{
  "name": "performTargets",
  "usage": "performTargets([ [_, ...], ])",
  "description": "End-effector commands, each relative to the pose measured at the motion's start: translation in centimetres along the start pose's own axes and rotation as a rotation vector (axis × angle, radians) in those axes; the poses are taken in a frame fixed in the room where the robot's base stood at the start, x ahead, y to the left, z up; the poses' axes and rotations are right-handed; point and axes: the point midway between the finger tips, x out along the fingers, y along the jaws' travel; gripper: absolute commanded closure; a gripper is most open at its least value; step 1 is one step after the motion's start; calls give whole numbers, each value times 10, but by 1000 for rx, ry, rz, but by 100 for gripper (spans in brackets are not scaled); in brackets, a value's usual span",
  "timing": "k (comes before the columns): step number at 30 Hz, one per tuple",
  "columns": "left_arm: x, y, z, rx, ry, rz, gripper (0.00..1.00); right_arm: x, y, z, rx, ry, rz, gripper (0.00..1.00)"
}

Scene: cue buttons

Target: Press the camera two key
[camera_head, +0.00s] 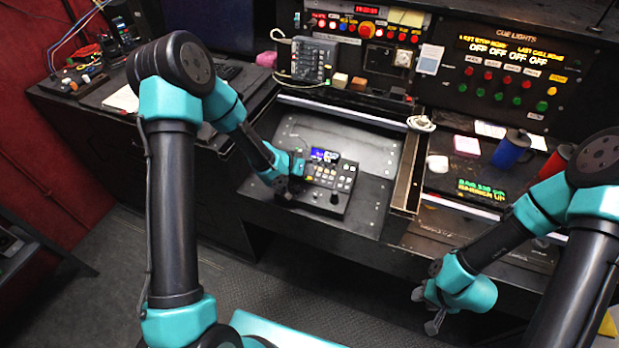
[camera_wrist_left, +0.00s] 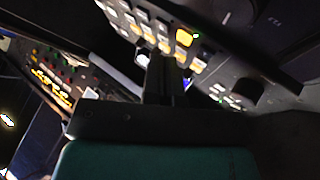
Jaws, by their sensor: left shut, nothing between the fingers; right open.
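A small black control panel (camera_head: 332,188) with several pale keys, a blue-lit screen and a joystick sits on the desk in the middle of the head view. My left gripper (camera_head: 298,166) is shut and empty, at the panel's left side by the screen. In the left wrist view its shut fingers (camera_wrist_left: 165,75) point at rows of keys (camera_wrist_left: 150,32), one of them lit yellow (camera_wrist_left: 184,38). Key labels are too small to read, so I cannot tell which is camera two, nor whether the fingers touch a key. My right gripper (camera_head: 428,308) is open and empty, away from the panel.
A cue lights board (camera_head: 510,75) stands at the back right. The grey desk plate (camera_head: 365,150) behind the panel is clear.

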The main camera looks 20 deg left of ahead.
Motion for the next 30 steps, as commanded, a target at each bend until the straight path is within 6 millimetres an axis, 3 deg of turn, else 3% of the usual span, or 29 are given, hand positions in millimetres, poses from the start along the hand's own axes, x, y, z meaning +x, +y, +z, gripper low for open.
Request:
performTargets([
  [11,-3,2,-2,0,0,0,100,0,0,0,0,0,0,57],
  [30,-34,25,-25,1,-1,0,100,0,0,0,0,0,0,57],
])
